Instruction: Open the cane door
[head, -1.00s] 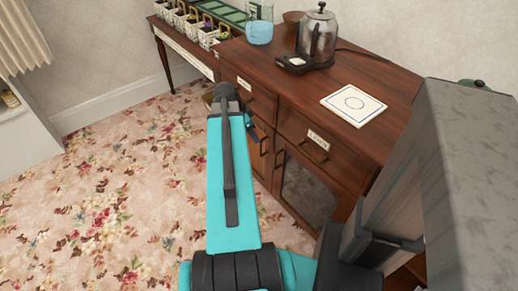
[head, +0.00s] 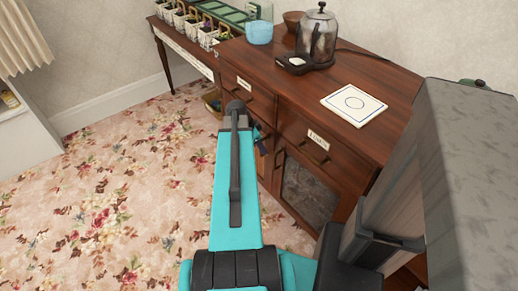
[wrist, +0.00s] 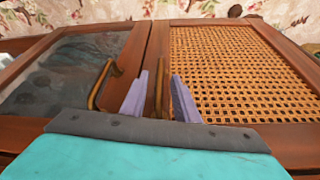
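The cane door (wrist: 240,75) fills the right of the wrist view, with a woven tan panel in a brown wood frame. Its brass handle (wrist: 158,88) stands between the two pale purple fingers of my gripper (wrist: 159,98). The fingers are apart, one on each side of the handle, and a gap shows around it. The door looks closed in its frame. In the head view my arm hides most of the cane door; only a small strip of it (head: 262,147) shows beside the arm.
Left of the cane door in the wrist view is a dark-panelled door (wrist: 65,75) with its own brass handle (wrist: 101,86). The cabinet top (head: 390,75) bears a kettle (head: 317,35) and a white card (head: 353,103). Flowered carpet (head: 120,190) lies clear at the left.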

